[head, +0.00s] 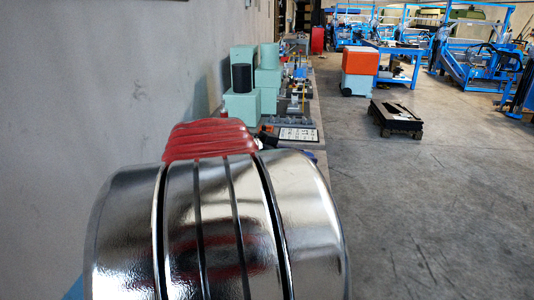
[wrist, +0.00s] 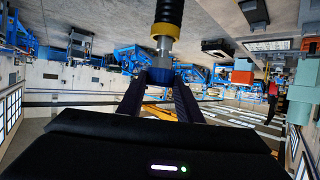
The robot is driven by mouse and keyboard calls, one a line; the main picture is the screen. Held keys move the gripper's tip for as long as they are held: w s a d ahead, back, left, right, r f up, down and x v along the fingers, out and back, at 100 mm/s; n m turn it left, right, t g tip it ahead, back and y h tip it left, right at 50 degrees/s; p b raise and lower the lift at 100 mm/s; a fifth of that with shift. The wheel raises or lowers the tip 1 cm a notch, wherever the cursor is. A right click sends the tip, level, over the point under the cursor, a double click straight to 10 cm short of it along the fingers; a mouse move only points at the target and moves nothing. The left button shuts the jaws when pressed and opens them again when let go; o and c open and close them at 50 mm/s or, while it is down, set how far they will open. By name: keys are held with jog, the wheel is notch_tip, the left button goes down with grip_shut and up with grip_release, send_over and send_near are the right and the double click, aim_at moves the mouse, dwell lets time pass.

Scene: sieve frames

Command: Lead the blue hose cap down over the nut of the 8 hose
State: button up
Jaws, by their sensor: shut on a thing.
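In the wrist view my gripper (wrist: 159,84) has its two dark fingers closed on the blue hose cap (wrist: 160,76). The cap sits between the fingertips. Just beyond it, in line with it, the 8 hose (wrist: 168,12) enters from the top edge as a black ribbed tube with a yellow band. Its metal nut (wrist: 163,43) is at the hose end facing the cap. Cap and nut nearly meet in the picture; I cannot tell whether they touch. The head view shows neither the cap, the hose nor my gripper.
In the head view a bench with mint-green boxes (head: 242,106) stands along the left wall. An orange and white cabinet (head: 360,70) and a low black cart (head: 396,118) stand on the floor. Blue machines (head: 475,60) stand behind. The right foreground floor is clear.

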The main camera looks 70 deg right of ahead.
jog(key=shift+f, duration=0.7)
jog(key=o, duration=1.1)
jog(key=shift+w+a, duration=0.1)
jog(key=shift+a, duration=0.05)
jog(key=v, duration=1.3)
jog(key=shift+w+a, duration=0.15)
jog(key=shift+w, duration=0.05)
dwell(0.6)
